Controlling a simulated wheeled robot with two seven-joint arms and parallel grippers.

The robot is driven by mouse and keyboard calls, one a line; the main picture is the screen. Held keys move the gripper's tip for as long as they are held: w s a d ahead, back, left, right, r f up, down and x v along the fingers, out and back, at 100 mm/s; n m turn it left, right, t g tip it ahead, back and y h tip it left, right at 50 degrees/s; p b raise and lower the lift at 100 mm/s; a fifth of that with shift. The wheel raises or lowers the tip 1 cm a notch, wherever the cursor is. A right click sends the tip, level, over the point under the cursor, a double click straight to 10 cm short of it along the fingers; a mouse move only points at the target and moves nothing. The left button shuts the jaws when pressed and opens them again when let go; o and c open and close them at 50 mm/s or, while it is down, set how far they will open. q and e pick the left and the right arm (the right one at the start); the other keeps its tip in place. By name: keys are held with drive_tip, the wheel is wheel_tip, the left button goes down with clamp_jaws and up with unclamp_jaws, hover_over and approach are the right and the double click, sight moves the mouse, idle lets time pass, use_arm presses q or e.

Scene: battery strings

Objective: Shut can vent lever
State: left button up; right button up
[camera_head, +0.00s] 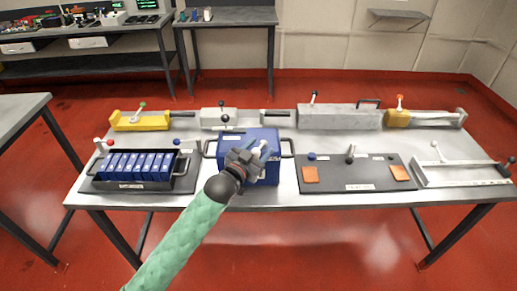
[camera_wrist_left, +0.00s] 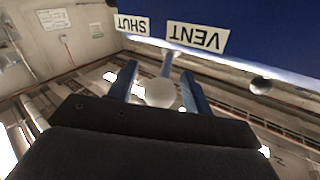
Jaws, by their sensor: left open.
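The blue can (camera_head: 264,173) stands at the front middle of the table, with dark handles on its sides. In the left wrist view its blue face (camera_wrist_left: 270,38) fills the top, with upside-down SHUT (camera_wrist_left: 132,24) and VENT (camera_wrist_left: 197,37) labels. A pale lever with a white ball knob (camera_wrist_left: 159,93) juts from the can, its stem between the two labels. My left gripper (camera_wrist_left: 159,88) is open, with its fingers on either side of the knob. I cannot tell whether they touch it. In the head view my left gripper (camera_head: 258,156) is in front of the can and hides part of it.
A black tray of blue cells (camera_head: 137,166) stands left of the can, and a dark panel with orange pads (camera_head: 345,178) stands right. Yellow and grey lever fixtures (camera_head: 140,121) line the back. A dark knob (camera_wrist_left: 261,85) shows near the can's edge in the wrist view.

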use_arm(q)
clamp_jaws()
